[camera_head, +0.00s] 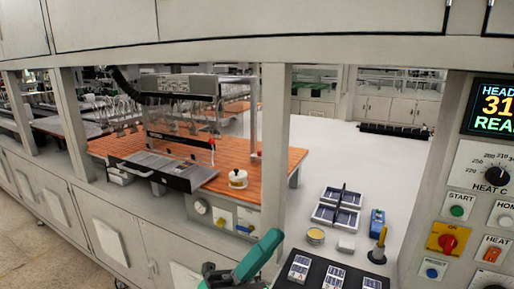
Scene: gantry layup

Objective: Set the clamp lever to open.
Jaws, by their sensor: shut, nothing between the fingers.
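A small upright lever with a red tip (211,146) stands at the right end of the black-fronted tray unit (158,171) on the orange work surface. It may be the clamp lever, but it is too small to tell its setting. A teal link of my arm shows at the bottom centre, in front of the bench front. My gripper's fingers do not show.
A pale post (273,150) divides the orange bench from the white table (333,158). That table holds a divided tray (336,213), a blue box (377,221) and a yellow-topped plunger-like item (380,243). A control panel (468,185) stands at right. The white table's middle is clear.

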